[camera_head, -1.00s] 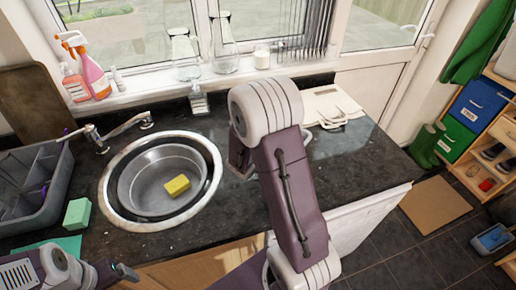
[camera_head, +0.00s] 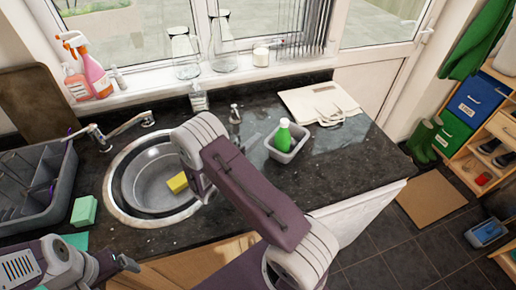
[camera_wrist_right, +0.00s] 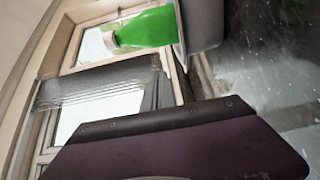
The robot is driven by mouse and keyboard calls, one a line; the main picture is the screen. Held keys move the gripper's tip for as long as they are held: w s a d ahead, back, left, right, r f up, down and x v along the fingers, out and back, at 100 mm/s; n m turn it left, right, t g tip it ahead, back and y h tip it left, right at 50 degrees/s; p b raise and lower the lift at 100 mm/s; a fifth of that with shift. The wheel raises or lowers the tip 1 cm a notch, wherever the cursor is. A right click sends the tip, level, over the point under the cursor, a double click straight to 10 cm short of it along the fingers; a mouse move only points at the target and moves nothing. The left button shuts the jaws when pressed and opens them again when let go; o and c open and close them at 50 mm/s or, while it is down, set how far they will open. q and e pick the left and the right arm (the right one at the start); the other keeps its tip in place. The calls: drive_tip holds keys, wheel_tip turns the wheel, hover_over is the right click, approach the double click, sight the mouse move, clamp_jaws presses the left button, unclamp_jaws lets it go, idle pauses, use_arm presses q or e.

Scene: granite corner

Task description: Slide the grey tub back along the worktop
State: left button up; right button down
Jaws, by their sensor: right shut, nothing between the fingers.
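The grey tub (camera_head: 290,156) stands upright on the dark worktop, right of the sink, with a green bottle (camera_head: 283,136) in it. In the right wrist view the tub (camera_wrist_right: 203,25) and the bottle (camera_wrist_right: 147,28) show at the top, turned sideways. My right gripper (camera_head: 204,191) is over the sink's right rim, left of the tub and apart from it; it is shut and empty, its tips partly hidden by my arm. My left gripper (camera_head: 128,263) is at the bottom left, far from the tub; its opening is unclear.
A small dispenser (camera_head: 235,115) stands behind and left of the tub. A pale board (camera_head: 312,104) lies behind and right of it. The sink (camera_head: 150,180) holds a yellow sponge (camera_head: 177,182). The worktop right of the tub is clear to its edge.

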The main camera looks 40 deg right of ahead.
sight(269, 147)
wheel_tip(269, 147, down, 4)
drive_tip(key=shift+f, duration=0.25)
drive_tip(key=shift+s+d+p, duration=0.2)
drive_tip(key=shift+d+p, duration=0.15)
drive_tip(key=shift+p, duration=0.1)
drive_tip(key=shift+d+f, duration=0.1)
drive_tip(key=shift+s+d, duration=0.45)
drive_tip(key=shift+d, duration=0.4)
drive_tip(key=shift+s+d, duration=0.45)
drive_tip(key=shift+d, duration=0.4)
drive_tip(key=shift+a, duration=0.1)
